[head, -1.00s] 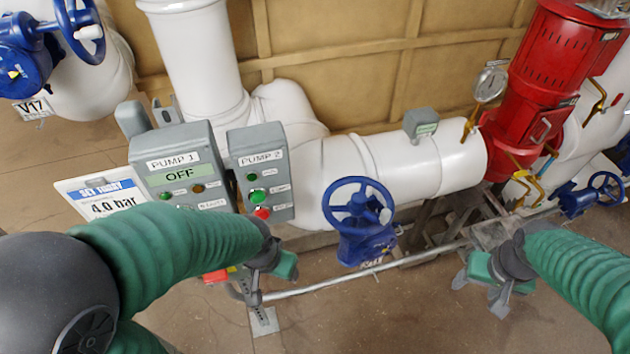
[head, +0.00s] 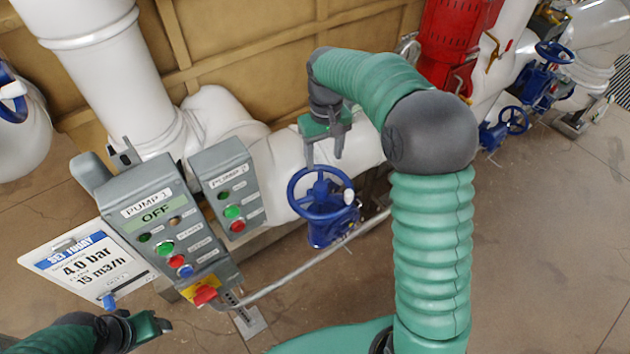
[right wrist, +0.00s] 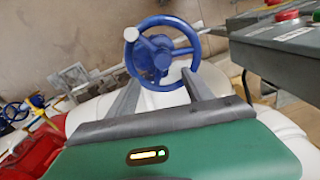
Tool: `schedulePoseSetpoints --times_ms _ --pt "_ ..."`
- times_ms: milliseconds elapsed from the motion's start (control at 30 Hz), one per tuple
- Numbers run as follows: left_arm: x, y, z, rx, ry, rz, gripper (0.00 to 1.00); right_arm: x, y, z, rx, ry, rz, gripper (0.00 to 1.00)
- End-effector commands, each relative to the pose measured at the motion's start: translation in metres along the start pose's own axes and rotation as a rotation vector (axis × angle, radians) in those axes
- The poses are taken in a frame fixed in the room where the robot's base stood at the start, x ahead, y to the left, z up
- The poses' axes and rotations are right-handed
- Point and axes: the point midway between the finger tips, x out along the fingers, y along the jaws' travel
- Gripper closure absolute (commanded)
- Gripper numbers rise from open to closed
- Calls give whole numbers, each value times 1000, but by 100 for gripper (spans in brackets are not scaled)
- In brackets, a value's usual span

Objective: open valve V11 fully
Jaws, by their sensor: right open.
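A blue valve handwheel (head: 322,193) with a white knob on its rim sits on a blue body (head: 328,232) in front of the white pipe; I cannot read a tag on it now. My right gripper (head: 324,155) is open, pointing down just above and behind the wheel. In the right wrist view the wheel (right wrist: 162,60) shows beyond the open jaws (right wrist: 163,80), with nothing held. I cannot tell whether the fingers touch the rim. My left gripper (head: 148,328) is low at the left, below the pump panel, away from the wheel; its jaws are unclear.
The Pump 1 box (head: 160,210), reading OFF, and the Pump 2 box (head: 228,190) stand left of the wheel. A setpoint sign (head: 85,265) is at far left. A grey rail (head: 310,262) runs below the wheel. More blue wheels (head: 514,120) are at the right.

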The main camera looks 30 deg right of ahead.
Motion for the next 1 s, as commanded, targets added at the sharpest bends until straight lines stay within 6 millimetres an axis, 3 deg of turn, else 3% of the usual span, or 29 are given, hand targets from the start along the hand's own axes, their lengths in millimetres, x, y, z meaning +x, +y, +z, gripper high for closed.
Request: schedulePoseSetpoints --times_ms 300,500,833,1000 --pt "-20 0 -5 0 0 0 38 79 -7 2 -4 -5 2 41" --pt "-25 0 -6 -1 0 0 38 110 -4 1 -2 0 1 41" --pt "-25 0 -6 -1 0 0 38 117 -3 0 -2 2 1 42" --pt "-25 0 -6 0 0 0 38 117 -4 0 -2 2 1 64"
